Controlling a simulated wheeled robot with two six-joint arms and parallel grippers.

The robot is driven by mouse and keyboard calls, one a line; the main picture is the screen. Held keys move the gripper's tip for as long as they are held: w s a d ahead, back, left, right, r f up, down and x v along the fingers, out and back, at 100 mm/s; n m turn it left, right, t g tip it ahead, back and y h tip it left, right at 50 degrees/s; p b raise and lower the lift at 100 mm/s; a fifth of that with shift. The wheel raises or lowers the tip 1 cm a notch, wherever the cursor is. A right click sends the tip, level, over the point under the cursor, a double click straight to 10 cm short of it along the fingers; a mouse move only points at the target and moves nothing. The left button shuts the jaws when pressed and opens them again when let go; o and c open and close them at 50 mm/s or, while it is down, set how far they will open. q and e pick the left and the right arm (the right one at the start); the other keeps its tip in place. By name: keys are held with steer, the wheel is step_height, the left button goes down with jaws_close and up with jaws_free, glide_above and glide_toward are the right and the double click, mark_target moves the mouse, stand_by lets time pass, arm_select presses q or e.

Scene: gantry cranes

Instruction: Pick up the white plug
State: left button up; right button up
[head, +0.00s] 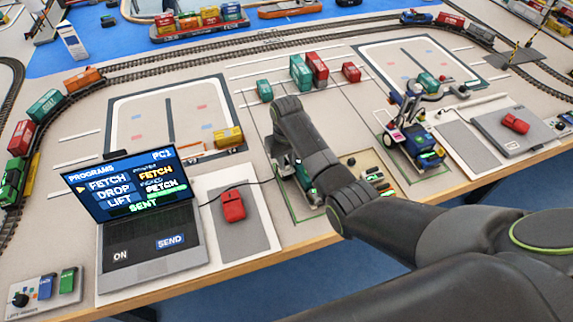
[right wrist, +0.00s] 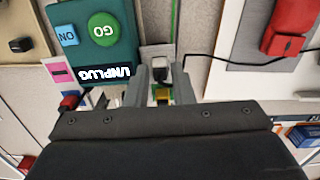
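My right gripper (right wrist: 162,80) shows in the right wrist view with its two grey fingers apart. A small whitish plug (right wrist: 161,70) lies between the fingers, beside a teal panel marked UNPLUG (right wrist: 98,35). I see narrow gaps at the plug's sides and no clear grip on it. A black cable (right wrist: 215,60) runs off to the right from near the plug. In the head view my right arm reaches over the middle work area, and its fingertips and the plug are hidden there. My left gripper is not in view.
A laptop (head: 155,255) stands on the left, with a red mouse (head: 233,205) on a grey pad beside it. A small blue wheeled vehicle (head: 418,150) stands right of my arm. Red and green containers (head: 300,72) stand behind. The table's front edge is close.

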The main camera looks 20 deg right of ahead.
mark_target(286, 163)
steer(key=shift+f, duration=0.5)
jaws_close()
steer(key=shift+r, duration=0.1)
step_height(286, 163, up, 10)
steer(key=b, duration=0.1)
stand_by(0.4)
